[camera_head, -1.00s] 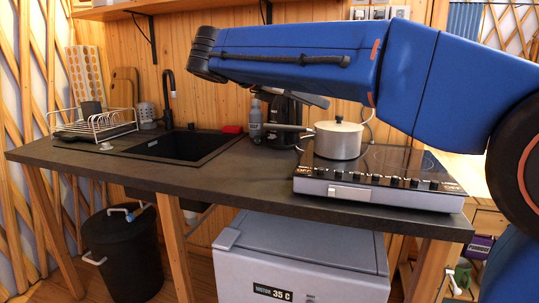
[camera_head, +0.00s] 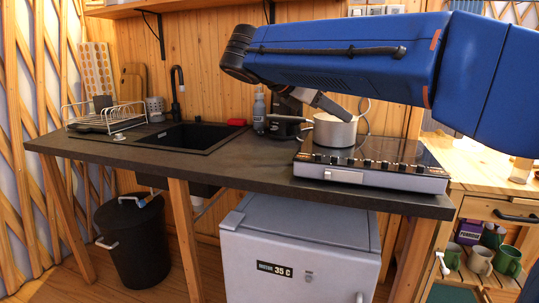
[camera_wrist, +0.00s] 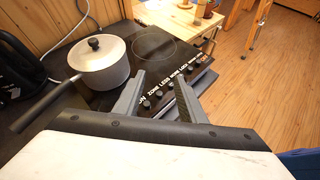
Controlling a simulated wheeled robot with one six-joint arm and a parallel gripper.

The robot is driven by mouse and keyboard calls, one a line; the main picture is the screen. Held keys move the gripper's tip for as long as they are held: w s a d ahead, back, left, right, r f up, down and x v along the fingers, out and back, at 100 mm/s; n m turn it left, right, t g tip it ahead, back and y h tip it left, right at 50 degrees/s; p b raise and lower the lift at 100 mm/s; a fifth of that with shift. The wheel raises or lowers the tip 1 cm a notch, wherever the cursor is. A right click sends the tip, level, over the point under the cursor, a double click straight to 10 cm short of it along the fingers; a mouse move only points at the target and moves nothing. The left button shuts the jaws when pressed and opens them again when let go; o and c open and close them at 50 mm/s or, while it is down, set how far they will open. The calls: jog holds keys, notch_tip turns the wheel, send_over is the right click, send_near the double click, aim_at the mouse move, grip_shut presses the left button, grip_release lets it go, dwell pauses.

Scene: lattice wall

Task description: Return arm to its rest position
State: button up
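My gripper (camera_wrist: 160,77) shows in the wrist view with its two grey fingers apart and nothing between them. The stove's knobs show past the fingers. In the head view my blue arm reaches across from the right, and a grey finger (camera_head: 334,107) shows below it, overlapping the pot in the picture. A silver lidded pot (camera_head: 335,131) sits on the black cooktop (camera_head: 377,174). In the wrist view the pot (camera_wrist: 98,66) stands left of the fingers, its dark handle pointing to the lower left.
The dark counter (camera_head: 240,171) holds a sink (camera_head: 190,137), a dish rack (camera_head: 107,118) and a grey bottle (camera_head: 259,112). A small fridge (camera_head: 300,250) and a black bin (camera_head: 133,240) stand below. Mugs (camera_head: 480,260) sit on a right-hand shelf.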

jog(key=s+d+f+m+g+y, duration=0.2)
jog(key=s+d+f+m+y, duration=0.2)
jog(key=s+d+f+m, duration=0.55)
jog(key=s+d+f+m+y, duration=0.1)
jog(key=s+f+m+y, duration=0.1)
jog(key=s+f+m, duration=0.2)
jog(key=s+d+f+m+y, duration=0.1)
jog(key=s+f+m, duration=0.3)
jog(key=f, duration=0.9)
jog(key=s+d+f+m+t+y, duration=0.1)
jog(key=s+d+f+m+y, duration=0.1)
jog(key=s+f, duration=0.6)
jog(key=shift+s+f+m+y, duration=0.4)
jog(key=shift+s+m+y, duration=0.45)
jog(key=shift+m, duration=0.4)
